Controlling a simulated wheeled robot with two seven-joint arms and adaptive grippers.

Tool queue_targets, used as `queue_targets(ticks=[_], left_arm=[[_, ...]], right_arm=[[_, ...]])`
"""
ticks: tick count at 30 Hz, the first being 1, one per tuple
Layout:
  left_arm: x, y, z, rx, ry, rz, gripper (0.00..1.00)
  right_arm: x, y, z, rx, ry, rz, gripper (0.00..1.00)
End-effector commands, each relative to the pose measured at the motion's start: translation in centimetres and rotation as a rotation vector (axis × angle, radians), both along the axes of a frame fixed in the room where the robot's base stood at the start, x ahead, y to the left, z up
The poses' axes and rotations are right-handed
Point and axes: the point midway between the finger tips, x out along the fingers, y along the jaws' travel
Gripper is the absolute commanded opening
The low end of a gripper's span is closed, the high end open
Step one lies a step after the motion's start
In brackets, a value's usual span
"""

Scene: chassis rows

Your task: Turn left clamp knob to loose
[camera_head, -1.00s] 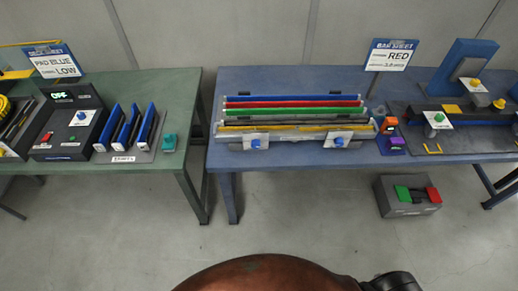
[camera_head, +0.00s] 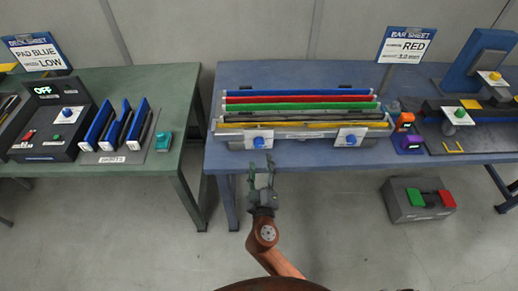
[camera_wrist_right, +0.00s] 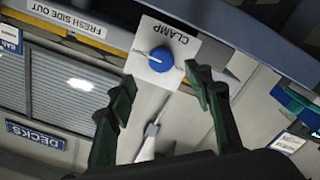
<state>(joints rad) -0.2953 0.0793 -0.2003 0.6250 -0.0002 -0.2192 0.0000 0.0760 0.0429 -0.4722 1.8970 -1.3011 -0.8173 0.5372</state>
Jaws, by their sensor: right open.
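The left clamp knob (camera_head: 259,142) is a round blue knob on a white plate, on the front of the bar fixture (camera_head: 293,145). In the right wrist view the knob (camera_wrist_right: 161,59) has a pale mark toward the left, and its plate (camera_wrist_right: 190,46) reads CLAMP. My right gripper (camera_head: 262,168) is open, just in front of and below the left knob in the head view. In the wrist view its fingers (camera_wrist_right: 163,88) are spread with the knob beyond their tips, apart from it. My left gripper is not in view.
The right clamp knob (camera_head: 351,140) sits further right on the same fixture. Colored bars lie behind. A grey box (camera_head: 418,200) with green and red pads is on the floor.

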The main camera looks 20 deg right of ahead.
Motion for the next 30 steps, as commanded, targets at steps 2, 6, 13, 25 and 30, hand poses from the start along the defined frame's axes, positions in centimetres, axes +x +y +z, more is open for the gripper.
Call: queue_targets(ticks=[2, 6, 13, 25, 30], left_arm=[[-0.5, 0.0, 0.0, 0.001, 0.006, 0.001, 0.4], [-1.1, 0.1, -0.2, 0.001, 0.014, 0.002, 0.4], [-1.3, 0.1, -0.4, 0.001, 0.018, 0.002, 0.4], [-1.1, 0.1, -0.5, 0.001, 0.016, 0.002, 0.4], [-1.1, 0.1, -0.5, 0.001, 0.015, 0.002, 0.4]], right_arm=[[0.8, 0.0, 0.1, -0.006, -0.005, 0.004, 0.47], [2.9, -0.6, 0.1, -0.007, -0.004, 0.004, 0.47], [6.1, -1.6, 0.0, -0.007, -0.001, 0.004, 0.47], [7.3, -2.0, -0.1, -0.004, 0.0, 0.003, 0.47], [7.3, -2.0, -0.1, -0.004, 0.0, 0.003, 0.39]])
